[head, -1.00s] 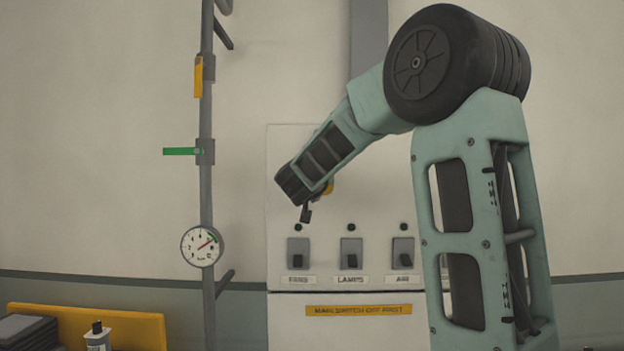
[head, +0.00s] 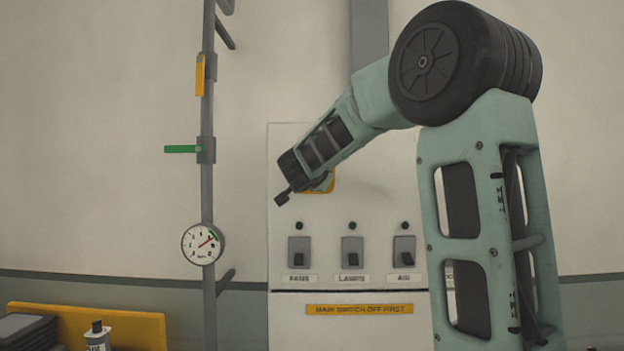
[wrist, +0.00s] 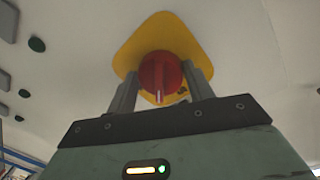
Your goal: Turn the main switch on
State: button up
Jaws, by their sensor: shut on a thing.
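The main switch is a red rotary knob (wrist: 157,68) on a yellow plate (wrist: 170,33), seen in the wrist view. A pale mark on the knob points toward the bottom of that picture. My gripper (wrist: 161,76) has one finger on each side of the knob and is shut on it. In the head view a part of the yellow plate (head: 328,184) shows beside my wrist on the upper part of the panel. The knob and my fingers are hidden there behind my arm.
The pale panel (head: 385,250) carries switches labelled fans (head: 299,251), lamps (head: 352,251) and air (head: 404,250), with dark round lamps above them. A yellow strip (head: 359,309) reads "main switch off first". A pipe with a gauge (head: 202,244) and a green lever (head: 181,149) stands left.

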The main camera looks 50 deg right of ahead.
jog(key=m+b, duration=0.1)
jog(key=m, duration=0.3)
jog(key=m+y+b, duration=0.1)
jog(key=m+b, duration=0.1)
jog(key=m, duration=0.2)
jog(key=shift+r+m+t, duration=0.15)
jog(key=shift+m+t, duration=0.15)
dwell(0.4)
jog(key=o, duration=1)
jog(key=shift+s+r, duration=0.1)
jog(key=p+v, duration=1.2)
jog(key=v, duration=0.5)
jog(key=shift+s+a+r+p, duration=0.1)
jog(key=shift+s+p, duration=0.05)
jog(key=shift+p, duration=0.25)
